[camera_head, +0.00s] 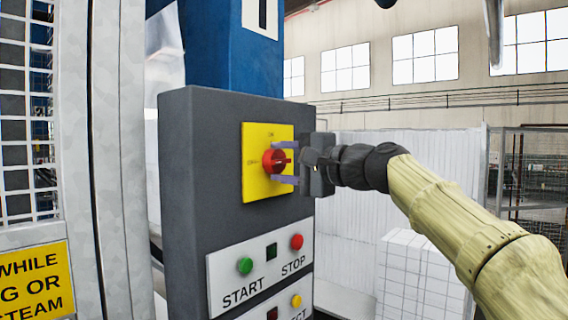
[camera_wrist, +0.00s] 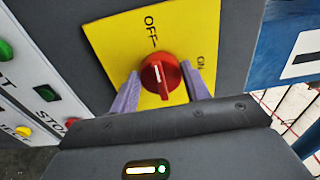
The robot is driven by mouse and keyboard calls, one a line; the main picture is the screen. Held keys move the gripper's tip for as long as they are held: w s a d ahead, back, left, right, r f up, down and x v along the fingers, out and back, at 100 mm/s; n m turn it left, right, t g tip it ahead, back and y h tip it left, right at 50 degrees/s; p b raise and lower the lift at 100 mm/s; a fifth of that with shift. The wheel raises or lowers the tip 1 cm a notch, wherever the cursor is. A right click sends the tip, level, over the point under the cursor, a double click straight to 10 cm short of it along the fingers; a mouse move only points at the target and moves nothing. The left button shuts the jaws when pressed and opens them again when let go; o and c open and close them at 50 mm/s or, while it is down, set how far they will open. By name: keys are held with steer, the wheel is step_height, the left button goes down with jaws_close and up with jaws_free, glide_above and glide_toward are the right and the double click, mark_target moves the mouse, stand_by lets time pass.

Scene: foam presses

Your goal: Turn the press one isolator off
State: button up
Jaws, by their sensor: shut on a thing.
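The press one isolator is a red rotary knob (camera_head: 273,161) on a yellow plate (camera_head: 255,187), set in a dark grey control box (camera_head: 205,190). The plate has ON at its top and OFF at its left in the head view. In the wrist view the red knob (camera_wrist: 160,76) has a white line in line with the OFF mark. My gripper (camera_head: 287,163) is at the knob from the right, with one purple finger on each side. It is shut on the knob; the finger contact is partly hidden. The gripper also shows in the wrist view (camera_wrist: 161,92).
Below the isolator, a white panel (camera_head: 258,270) has a green START button (camera_head: 245,265) and a red STOP button (camera_head: 296,242). A blue column (camera_head: 215,45) with a white plate marked by a black bar stands behind. A mesh guard (camera_head: 15,110) stands at left.

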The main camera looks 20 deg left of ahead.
steer(key=o, duration=1)
steer(key=shift+d, duration=0.1)
steer(key=b+v, duration=0.6)
steer(key=v, duration=1.1)
steer(key=shift+d, duration=0.1)
